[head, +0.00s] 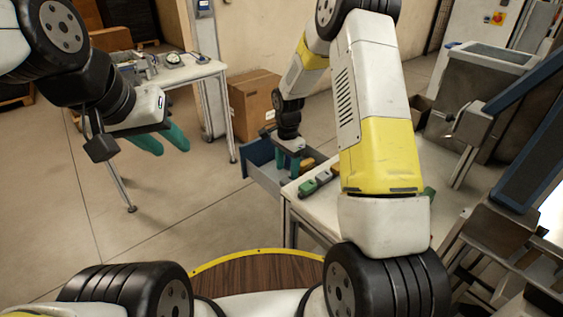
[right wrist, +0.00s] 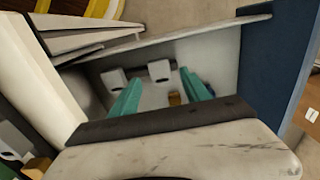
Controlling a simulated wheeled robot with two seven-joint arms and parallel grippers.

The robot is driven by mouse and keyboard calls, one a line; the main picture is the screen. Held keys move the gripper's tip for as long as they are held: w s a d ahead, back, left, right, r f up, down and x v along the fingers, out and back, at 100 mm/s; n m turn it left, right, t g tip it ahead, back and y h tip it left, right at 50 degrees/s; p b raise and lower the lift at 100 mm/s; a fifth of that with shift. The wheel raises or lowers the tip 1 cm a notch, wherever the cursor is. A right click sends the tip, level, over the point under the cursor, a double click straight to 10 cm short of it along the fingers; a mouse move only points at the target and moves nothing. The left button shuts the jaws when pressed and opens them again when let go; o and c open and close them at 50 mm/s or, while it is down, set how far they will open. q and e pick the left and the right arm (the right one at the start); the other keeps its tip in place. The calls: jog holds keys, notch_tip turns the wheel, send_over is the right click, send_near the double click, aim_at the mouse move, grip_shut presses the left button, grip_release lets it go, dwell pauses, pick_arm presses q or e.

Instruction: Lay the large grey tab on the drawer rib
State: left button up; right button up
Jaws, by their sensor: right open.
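The open drawer (head: 262,174) has a blue front and a pale interior, which also shows in the right wrist view (right wrist: 222,62). My right gripper (head: 288,163) is over the drawer, its teal fingers pointing down into it. In the right wrist view my right gripper (right wrist: 160,92) is open, with its fingers apart. Two pale grey blocks, one on the left (right wrist: 115,78) and one on the right (right wrist: 159,70), show beyond the fingers. I cannot tell which is the large grey tab, or make out the rib. My left gripper (head: 162,139) is open and empty, away from the drawer.
The worktable (head: 300,207) beside the drawer carries a green piece (head: 308,187), a grey-white piece (head: 323,178) and an orange piece (head: 307,163). A cardboard box (head: 254,103) stands on the floor behind the drawer. A second table (head: 190,72) stands at the back left.

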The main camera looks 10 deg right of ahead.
notch_tip(320, 180, up, 7)
notch_tip(320, 180, up, 11)
jog(key=n+t, duration=0.1)
jog(key=n, duration=0.2)
send_over(287, 180)
jog(key=s+d, duration=0.2)
jog(key=s, duration=0.3)
jog(key=s+r+n+t, duration=0.1)
jog(key=s+r+n, duration=0.2)
jog(key=s, duration=0.4)
jog(key=s+r+n+t+y, duration=0.1)
jog(key=s+r+n+t, duration=0.1)
jog(key=s+r, duration=0.3)
jog(key=s+d+r+n+t+y, duration=0.1)
jog(key=s+r+n+t, duration=0.1)
jog(key=s, duration=0.8)
notch_tip(287, 180, up, 2)
jog(key=shift+s+r+n, duration=0.1)
jog(key=shift+s+n, duration=0.1)
jog(key=shift+n, duration=0.7)
